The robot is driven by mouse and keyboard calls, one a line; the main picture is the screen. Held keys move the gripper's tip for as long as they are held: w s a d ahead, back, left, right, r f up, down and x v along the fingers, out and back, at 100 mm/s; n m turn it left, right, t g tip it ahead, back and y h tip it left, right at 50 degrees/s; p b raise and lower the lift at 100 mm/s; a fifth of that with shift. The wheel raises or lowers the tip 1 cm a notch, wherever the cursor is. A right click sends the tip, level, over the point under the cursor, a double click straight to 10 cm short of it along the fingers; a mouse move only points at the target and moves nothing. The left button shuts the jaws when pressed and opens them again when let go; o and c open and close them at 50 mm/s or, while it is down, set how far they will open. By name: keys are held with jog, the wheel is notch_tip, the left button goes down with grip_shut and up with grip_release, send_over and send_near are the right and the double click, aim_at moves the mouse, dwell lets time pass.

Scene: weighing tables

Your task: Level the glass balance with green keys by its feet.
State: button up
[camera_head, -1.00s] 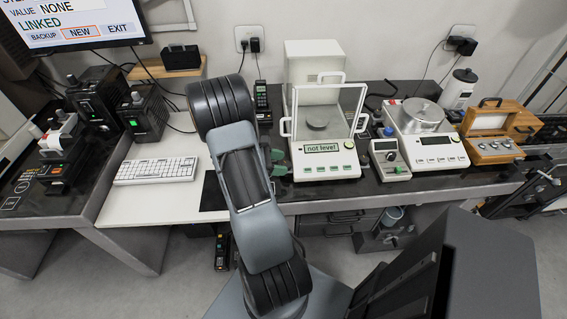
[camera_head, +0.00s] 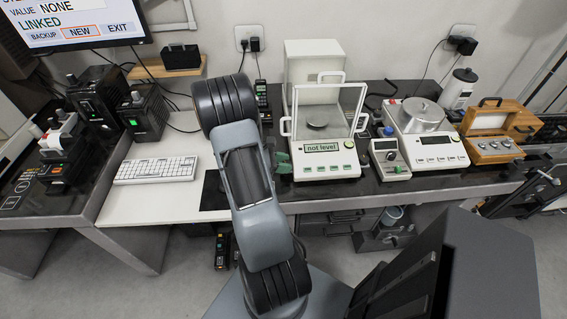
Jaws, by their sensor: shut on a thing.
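The glass balance (camera_head: 337,172) with green keys stands on the dark bench top right of my arm. Its display reads "not level". A round pan (camera_head: 317,125) sits inside its glass shield. My gripper (camera_head: 283,163) shows only as small dark green parts at the balance's left front corner, beside the base. The rest of it is hidden behind my arm. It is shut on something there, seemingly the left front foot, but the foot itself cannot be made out. The level bubble cannot be made out either.
Right of the balance stand a small meter (camera_head: 390,160), a second balance (camera_head: 436,153) with a metal pot, and a wooden case (camera_head: 493,150). A black handset (camera_head: 263,103) stands behind my arm. A keyboard (camera_head: 156,170) lies on the white table at left.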

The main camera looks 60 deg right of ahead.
jog(key=shift+c, duration=0.6)
jog(key=shift+n+t+h, duration=0.6)
jog(key=shift+n+t, duration=0.1)
jog(key=o, duration=0.9)
jog(key=shift+a, duration=0.1)
jog(key=v, duration=1.3)
jog(key=shift+w+a+r+b, duration=0.2)
jog(key=shift+w+b, duration=0.1)
